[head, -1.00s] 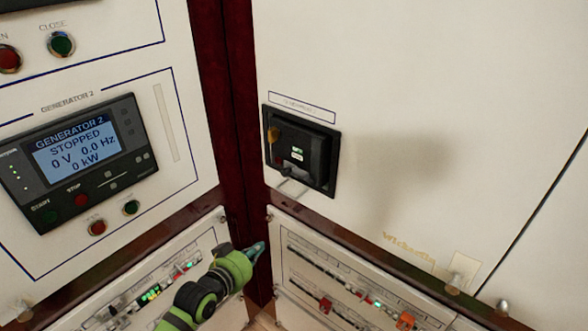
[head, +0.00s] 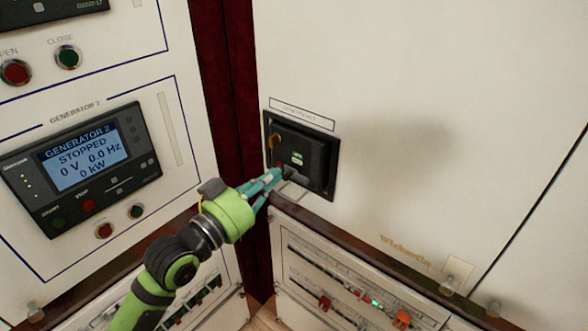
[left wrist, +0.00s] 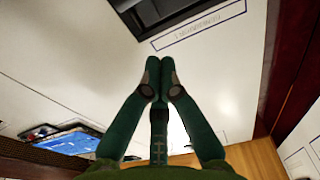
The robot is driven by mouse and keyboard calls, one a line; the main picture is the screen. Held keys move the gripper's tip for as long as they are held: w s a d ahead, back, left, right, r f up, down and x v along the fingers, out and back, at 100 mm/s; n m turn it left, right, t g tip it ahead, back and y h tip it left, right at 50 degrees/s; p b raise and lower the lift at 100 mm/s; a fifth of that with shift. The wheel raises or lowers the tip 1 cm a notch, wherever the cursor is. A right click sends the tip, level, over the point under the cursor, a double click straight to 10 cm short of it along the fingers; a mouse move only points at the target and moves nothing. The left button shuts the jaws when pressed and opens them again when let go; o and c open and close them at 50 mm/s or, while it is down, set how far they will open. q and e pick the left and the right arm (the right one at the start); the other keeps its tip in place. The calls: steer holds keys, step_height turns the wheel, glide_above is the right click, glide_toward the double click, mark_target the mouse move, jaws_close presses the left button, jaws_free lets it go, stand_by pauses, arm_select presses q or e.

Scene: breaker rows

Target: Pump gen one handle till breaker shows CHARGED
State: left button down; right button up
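The black breaker (head: 312,158) is set in the white panel right of the dark red corner post. It has a small lit green-and-white indicator and a yellowish part at its upper left; its indicator text is too small to read. My left gripper (head: 276,176) is at the breaker's lower left side in the head view. Contact with the handle cannot be made out. My right gripper is not in view.
The Generator 2 controller (head: 80,165) on the left panel reads STOPPED, 0 V, 0.0 Hz, 0 kW. Red and green buttons sit below it. A lower panel (head: 345,290) with small switches and lights juts out under the breaker. The white panel right of the breaker is clear.

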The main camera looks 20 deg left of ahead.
arm_select(q)
steer(key=p, duration=0.3)
glide_toward(313, 150)
steer(key=w+r, duration=0.1)
steer(key=w+d+r, duration=0.1)
steer(key=w, duration=0.1)
steer(key=w+r, duration=0.1)
steer(key=shift+w+d, duration=0.35)
steer(key=shift+d, duration=0.05)
steer(key=f, duration=0.1)
steer(key=f+p, duration=0.1)
steer(key=shift+s+a+f, duration=0.1)
steer(key=shift+s+f, duration=0.2)
steer(key=shift+s+a+f, duration=0.15)
steer(key=shift+s+f, duration=0.3)
steer(key=shift+f, duration=0.15)
